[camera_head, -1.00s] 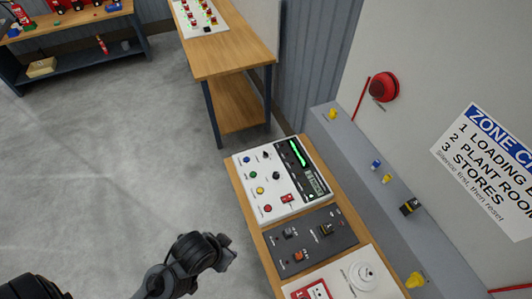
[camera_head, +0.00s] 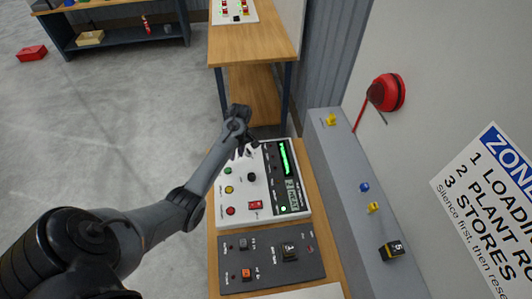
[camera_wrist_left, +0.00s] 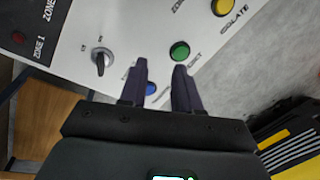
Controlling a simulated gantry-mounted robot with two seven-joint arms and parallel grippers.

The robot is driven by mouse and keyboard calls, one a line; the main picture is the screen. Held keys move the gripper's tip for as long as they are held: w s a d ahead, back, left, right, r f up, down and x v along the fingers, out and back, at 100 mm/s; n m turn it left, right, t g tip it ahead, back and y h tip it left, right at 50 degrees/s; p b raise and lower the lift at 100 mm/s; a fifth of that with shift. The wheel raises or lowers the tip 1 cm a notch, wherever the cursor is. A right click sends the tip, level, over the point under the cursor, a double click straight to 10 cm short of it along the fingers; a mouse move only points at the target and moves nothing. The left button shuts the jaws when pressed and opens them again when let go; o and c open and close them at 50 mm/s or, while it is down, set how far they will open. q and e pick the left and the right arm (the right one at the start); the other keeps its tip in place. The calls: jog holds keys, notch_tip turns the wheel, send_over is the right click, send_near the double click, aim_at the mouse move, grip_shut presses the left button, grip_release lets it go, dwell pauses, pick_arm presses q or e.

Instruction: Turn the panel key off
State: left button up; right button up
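The white panel (camera_head: 222,213) lies on a wooden bench, with coloured buttons, a black knob (camera_head: 252,177) and a green-lit display. In the left wrist view, a dark round switch with a silver key-like grip (camera_wrist_left: 102,60) stands on the panel (camera_wrist_left: 130,25), with small labels beside it. My left gripper (camera_head: 243,150) is over the panel's far left part and hides that switch in the head view. In the wrist view its fingers (camera_wrist_left: 161,68) are apart with nothing held. A blue button (camera_wrist_left: 151,89) shows between them; the switch is to their left. My right gripper is out of view.
A green button (camera_wrist_left: 179,50) is close to the right fingertip, with a yellow button (camera_wrist_left: 222,7) beyond. A dark grey panel (camera_head: 262,268) lies nearer on the bench. A grey ledge (camera_head: 350,200) and a wall with a red bell (camera_head: 387,92) bound the right side.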

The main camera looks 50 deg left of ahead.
pick_arm(q)
notch_tip(320, 180, up, 6)
jog(key=t+b, duration=0.1)
jog(key=t, duration=0.1)
send_over(248, 152)
notch_tip(248, 152, down, 10)
jog(key=shift+w+d+f+b, duration=0.1)
jog(key=shift+w+b, duration=0.05)
jog(key=shift+b, duration=0.15)
pick_arm(e)
jog(key=shift+s+a+f, duration=0.1)
jog(key=shift+s+f, duration=0.1)
jog(key=shift+f, duration=1.05)
pick_arm(q)
grip_shut()
pick_arm(e)
jog(key=shift+a, duration=0.15)
